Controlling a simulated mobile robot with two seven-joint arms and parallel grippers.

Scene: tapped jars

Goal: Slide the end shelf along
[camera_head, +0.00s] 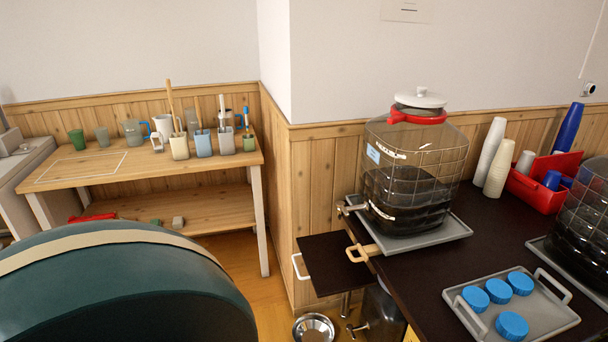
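The end shelf (334,268) is a small dark brown panel at the left end of the dark table (408,278), a little below its top. A white handle (299,267) is on the shelf's left edge. The shelf looks bare. A large glass jar (412,170) with dark liquid, a wire cage, a red collar and a white lid stands on a grey tray (455,232) at that end of the table. A pale wooden handle (362,252) juts out over the shelf and hides part of it. Neither of my grippers is in view.
A large rounded teal thing (120,290) with a cream band fills the near left. A metal bowl (314,328) is on the floor below the shelf. A tray (538,312) with blue lids is at the near right. A wooden bench (200,171) holds cups behind.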

